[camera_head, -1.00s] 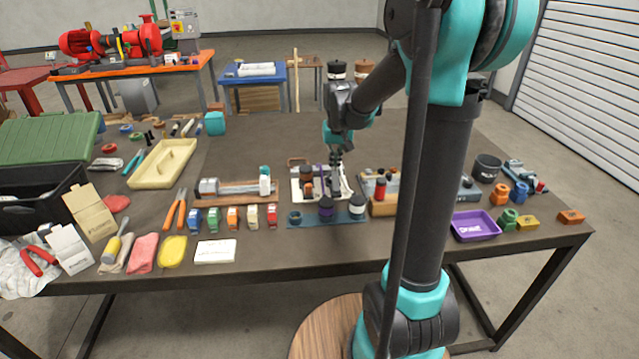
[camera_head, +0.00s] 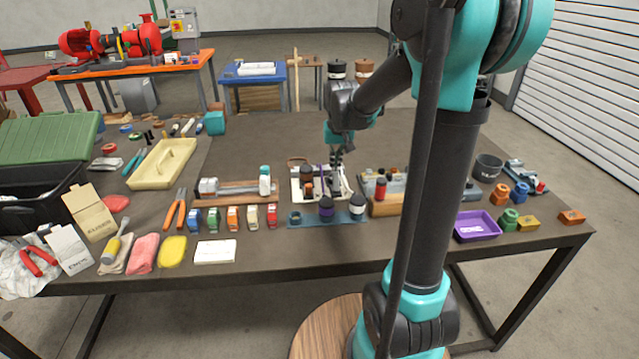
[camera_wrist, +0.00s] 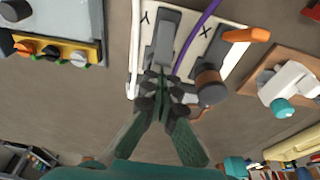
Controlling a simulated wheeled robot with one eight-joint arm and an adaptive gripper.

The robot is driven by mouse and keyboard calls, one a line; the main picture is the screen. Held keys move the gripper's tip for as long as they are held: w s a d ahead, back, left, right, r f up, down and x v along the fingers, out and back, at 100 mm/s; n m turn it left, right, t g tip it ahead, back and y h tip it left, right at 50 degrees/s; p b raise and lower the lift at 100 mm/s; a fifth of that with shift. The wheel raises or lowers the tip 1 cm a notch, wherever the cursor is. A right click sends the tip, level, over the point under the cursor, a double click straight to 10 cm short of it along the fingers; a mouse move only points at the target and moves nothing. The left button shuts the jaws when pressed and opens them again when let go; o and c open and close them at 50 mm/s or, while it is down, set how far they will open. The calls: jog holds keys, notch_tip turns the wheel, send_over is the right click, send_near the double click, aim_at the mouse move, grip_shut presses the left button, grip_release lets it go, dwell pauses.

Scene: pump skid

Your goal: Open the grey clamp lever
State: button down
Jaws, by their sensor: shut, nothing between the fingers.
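The grey clamp lever (camera_wrist: 168,38) is a flat grey bar on a white board (camera_wrist: 145,18) in the wrist view, beside the letter Y. My gripper (camera_wrist: 162,76) is shut and empty, with its fingertips at the near end of the grey lever. I cannot tell whether they touch it. In the head view my gripper (camera_head: 337,160) is over the white board (camera_head: 297,195), and the lever is too small and covered to make out. A purple cable (camera_wrist: 197,38) runs beside the lever. An orange-ended lever (camera_wrist: 246,35) lies by the letter X.
A brown-and-black cylinder (camera_wrist: 210,86) stands close to the right of my fingers in the wrist view. A blue strip with dark knobs (camera_head: 326,208) lies in front of the board. A wooden-based vise (camera_head: 235,189) is to its left. The table behind the board is clear.

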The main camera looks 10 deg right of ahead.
jog(key=s+g, duration=0.3)
jog(key=s, duration=0.4)
jog(key=shift+w+r, duration=0.35)
jog(key=shift+r, duration=0.55)
jog(key=shift+w+r, duration=0.3)
jog(key=shift+r, duration=0.6)
